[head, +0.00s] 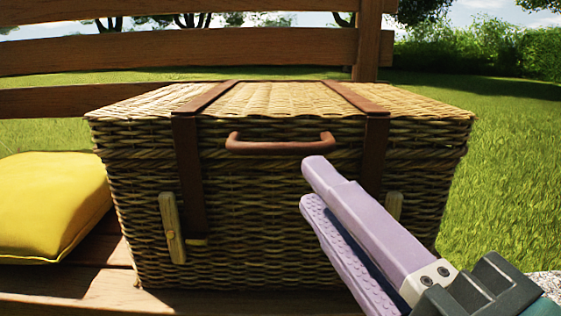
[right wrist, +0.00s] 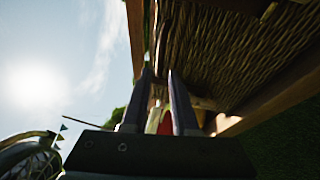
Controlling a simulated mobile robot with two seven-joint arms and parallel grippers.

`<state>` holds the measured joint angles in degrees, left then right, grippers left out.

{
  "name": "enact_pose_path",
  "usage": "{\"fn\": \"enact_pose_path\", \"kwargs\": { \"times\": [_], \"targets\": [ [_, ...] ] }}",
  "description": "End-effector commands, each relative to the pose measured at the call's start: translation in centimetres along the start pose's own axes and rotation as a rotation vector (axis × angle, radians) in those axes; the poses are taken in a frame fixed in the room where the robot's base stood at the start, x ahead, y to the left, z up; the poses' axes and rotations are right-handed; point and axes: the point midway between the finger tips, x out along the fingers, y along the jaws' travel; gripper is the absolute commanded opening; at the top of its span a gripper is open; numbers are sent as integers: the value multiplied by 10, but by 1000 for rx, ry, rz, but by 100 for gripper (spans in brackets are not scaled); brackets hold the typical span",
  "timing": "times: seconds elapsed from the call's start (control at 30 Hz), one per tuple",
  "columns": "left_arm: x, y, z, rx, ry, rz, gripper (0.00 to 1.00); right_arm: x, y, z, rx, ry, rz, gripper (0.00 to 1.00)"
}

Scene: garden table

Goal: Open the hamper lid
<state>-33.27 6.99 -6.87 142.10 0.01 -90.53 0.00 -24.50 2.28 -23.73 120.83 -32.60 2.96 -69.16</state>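The wicker hamper (head: 260,245) stands on a wooden bench in the head view. Its lid (head: 275,100) lies flat and closed, with two brown leather straps (head: 188,160) running over it and down the front. A brown handle (head: 280,146) sits at the front middle, just under the lid edge. Wooden toggles (head: 171,228) are on the front at left and right; the right one is partly hidden. My right gripper (head: 314,184), with lilac fingers, is open and empty in front of the hamper, below the handle's right end. Wicker (right wrist: 235,40) fills the right wrist view's upper right. My left gripper is not in view.
A yellow cushion (head: 50,205) lies on the bench left of the hamper. The slatted bench back (head: 170,52) rises behind it. Grass lies open to the right.

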Motion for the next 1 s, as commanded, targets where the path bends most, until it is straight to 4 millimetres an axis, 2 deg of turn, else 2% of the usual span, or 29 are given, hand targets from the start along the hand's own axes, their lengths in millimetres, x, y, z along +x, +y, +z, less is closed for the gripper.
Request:
{"fn": "enact_pose_path", "kwargs": {
  "times": [0.2,0.43,0.6,0.87,1.0],
  "targets": [
    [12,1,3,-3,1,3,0,39,-1,0,0,0,5,27],
    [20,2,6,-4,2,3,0,68,-1,0,2,0,2,27],
    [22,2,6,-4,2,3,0,77,-1,0,2,0,-1,27],
    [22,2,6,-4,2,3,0,78,0,0,3,0,-2,27],
    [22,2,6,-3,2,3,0,78,0,0,3,-1,-2,14]
  ]
}}
